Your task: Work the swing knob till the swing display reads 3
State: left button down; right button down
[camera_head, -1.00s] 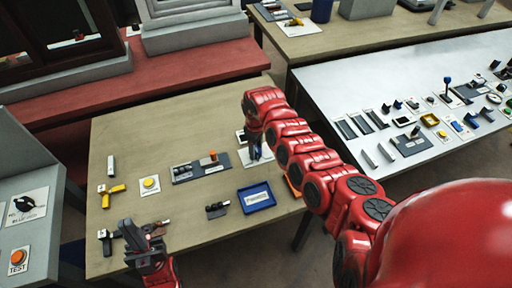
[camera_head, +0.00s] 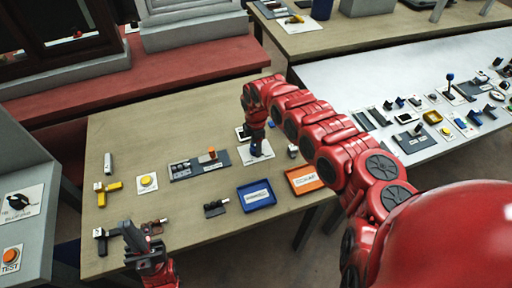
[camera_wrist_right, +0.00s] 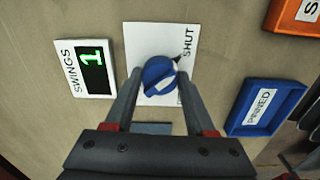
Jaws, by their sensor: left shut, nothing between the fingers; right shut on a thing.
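The blue swing knob (camera_wrist_right: 159,77) sits on a white plate (camera_wrist_right: 150,40) marked SHUT in the right wrist view. The swing display (camera_wrist_right: 93,66), labelled SWINGS, is left of the plate and reads a green 1. My right gripper (camera_wrist_right: 158,88) is shut on the knob, one finger on each side. In the head view my right gripper (camera_head: 257,150) points down over the white plate (camera_head: 258,157) and hides the knob. The display (camera_head: 242,133) shows only partly behind it. My left gripper (camera_head: 130,232) is shut and empty above the table's front left.
A dark panel (camera_head: 200,164) with an orange-topped part lies left. A yellow button (camera_head: 147,181) and yellow handle (camera_head: 108,188) are further left.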

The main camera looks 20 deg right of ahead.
jog(key=shift+n, duration=0.4)
jog(key=shift+c, duration=1.2)
grip_release()
notch_tip(320, 180, up, 18)
jog(key=b, duration=0.3)
jog(key=shift+f+b, duration=0.25)
jog(key=shift+b, duration=0.05)
jog(key=shift+f, duration=0.1)
